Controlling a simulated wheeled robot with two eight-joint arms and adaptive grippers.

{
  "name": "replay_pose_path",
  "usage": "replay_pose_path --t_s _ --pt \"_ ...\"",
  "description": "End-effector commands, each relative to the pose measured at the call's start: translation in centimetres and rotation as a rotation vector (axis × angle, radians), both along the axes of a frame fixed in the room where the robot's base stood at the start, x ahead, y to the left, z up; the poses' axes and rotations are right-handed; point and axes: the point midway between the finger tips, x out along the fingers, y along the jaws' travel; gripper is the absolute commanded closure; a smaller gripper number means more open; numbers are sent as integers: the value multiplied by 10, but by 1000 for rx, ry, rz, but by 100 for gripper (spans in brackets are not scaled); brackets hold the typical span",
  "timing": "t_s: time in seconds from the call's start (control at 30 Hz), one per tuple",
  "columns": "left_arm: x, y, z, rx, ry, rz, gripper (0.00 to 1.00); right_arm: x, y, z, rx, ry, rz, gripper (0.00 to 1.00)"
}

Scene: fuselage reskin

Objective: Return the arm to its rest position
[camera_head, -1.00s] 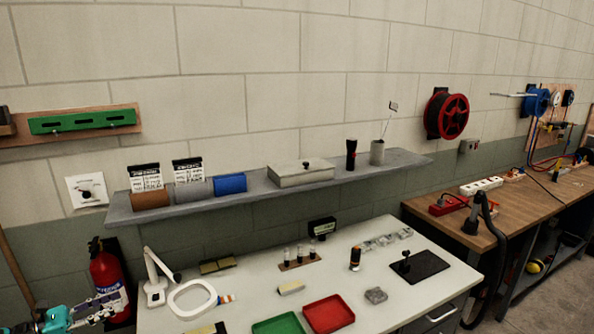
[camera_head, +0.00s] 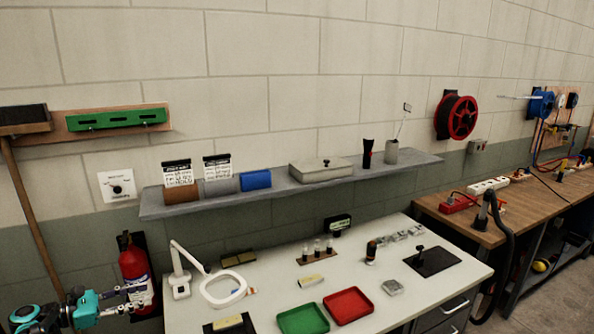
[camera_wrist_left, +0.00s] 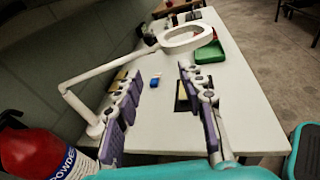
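My left arm (camera_head: 84,309) is at the lower left of the head view, in teal and dark parts. Its left gripper (camera_head: 146,297) is in front of the red fire extinguisher (camera_head: 134,265). In the left wrist view the two purple-padded fingers of the left gripper (camera_wrist_left: 160,76) stand well apart. Nothing is held between them; the white bench top (camera_wrist_left: 162,125) shows through the gap. My right arm and right gripper are not in view.
The fire extinguisher (camera_wrist_left: 35,152) is close beside the left gripper in the wrist view. A magnifier lamp (camera_head: 222,289), a green tray (camera_head: 303,319) and a red tray (camera_head: 348,306) are on the bench. A broom handle (camera_head: 35,220) leans at the left. A grey shelf (camera_head: 290,190) runs above.

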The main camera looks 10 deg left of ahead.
Motion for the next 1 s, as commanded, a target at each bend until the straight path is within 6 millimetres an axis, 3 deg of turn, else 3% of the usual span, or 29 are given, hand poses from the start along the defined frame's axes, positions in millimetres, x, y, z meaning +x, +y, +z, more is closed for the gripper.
replay_pose_path --t_s 0.27,0.43,0.6,0.7,0.83,1.0 --pt "15 -88 14 278 -12 -81 60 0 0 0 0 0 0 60" --pt "1 -171 16 594 -62 -205 60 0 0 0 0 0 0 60" --pt "-39 -243 9 957 -165 -387 60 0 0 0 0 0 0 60" --pt "-71 -274 1 1172 -249 -515 60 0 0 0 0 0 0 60" --pt "-115 -302 -12 1448 -385 -699 60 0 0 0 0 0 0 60" --pt "-168 -320 -31 1790 -599 -961 60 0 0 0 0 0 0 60"
